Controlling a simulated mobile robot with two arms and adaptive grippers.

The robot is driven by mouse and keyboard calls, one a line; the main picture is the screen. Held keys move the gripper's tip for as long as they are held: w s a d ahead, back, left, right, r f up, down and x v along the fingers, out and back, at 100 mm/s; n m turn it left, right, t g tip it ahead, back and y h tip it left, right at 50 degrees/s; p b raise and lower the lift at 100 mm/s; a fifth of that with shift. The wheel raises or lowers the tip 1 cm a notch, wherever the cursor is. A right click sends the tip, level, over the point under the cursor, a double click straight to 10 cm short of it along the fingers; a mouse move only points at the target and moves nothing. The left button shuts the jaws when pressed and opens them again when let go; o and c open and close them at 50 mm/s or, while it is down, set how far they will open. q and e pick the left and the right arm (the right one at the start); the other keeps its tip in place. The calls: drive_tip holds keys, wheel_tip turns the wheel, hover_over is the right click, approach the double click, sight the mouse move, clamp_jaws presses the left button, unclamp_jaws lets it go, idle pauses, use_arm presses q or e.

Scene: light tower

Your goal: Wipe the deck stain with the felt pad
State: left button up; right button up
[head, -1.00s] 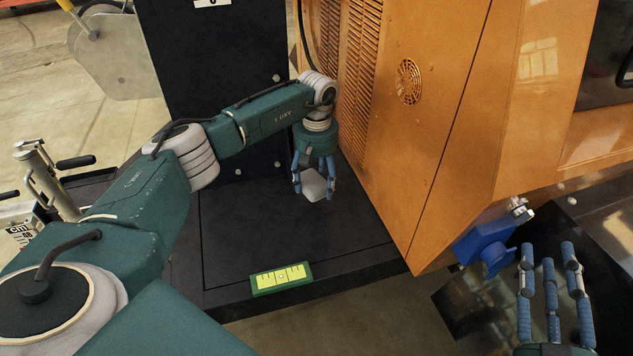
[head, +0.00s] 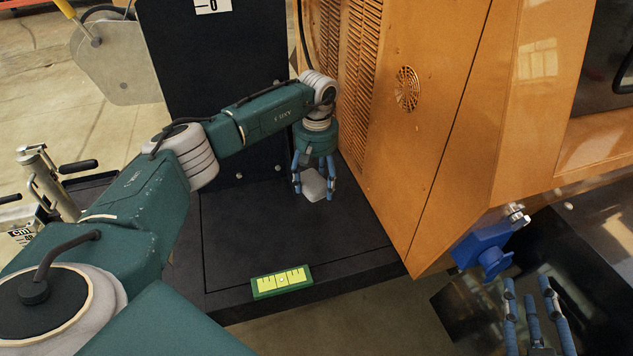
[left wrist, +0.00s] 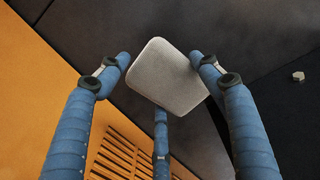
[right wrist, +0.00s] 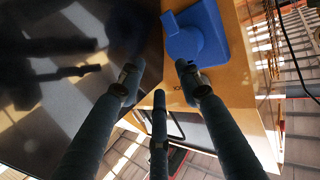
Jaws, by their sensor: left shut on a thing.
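The felt pad (head: 313,185) is a pale grey block with rounded corners. My left gripper (head: 313,188) is shut on it, low over the black deck (head: 240,235). In the left wrist view the pad (left wrist: 168,74) shows between the blue fingers, its broad face in sight. I cannot tell whether the pad touches the deck. No stain stands out; the pad and gripper hide part of the deck. My right gripper (head: 530,300) is at the lower right, away from the deck. It is open and empty, also in the right wrist view (right wrist: 158,80).
The orange louvred housing (head: 440,120) rises close to the right of my left gripper. A black panel (head: 215,90) stands behind. A blue fitting (head: 485,248) hangs near my right gripper.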

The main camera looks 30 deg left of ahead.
drive_tip(key=shift+s+d+f+g+h+p, duration=0.2)
drive_tip(key=shift+s+f+g, duration=0.3)
drive_tip(key=shift+f, duration=0.6)
drive_tip(key=shift+s+d+f+g+h+p, duration=0.15)
drive_tip(key=shift+s+d+f+g, duration=0.3)
drive_tip(key=shift+f, duration=0.65)
drive_tip(key=shift+s+d+f+g+h+p, duration=0.2)
drive_tip(key=shift+s+f+g, duration=0.35)
drive_tip(key=shift+f, duration=0.55)
drive_tip(key=shift+w, duration=0.1)
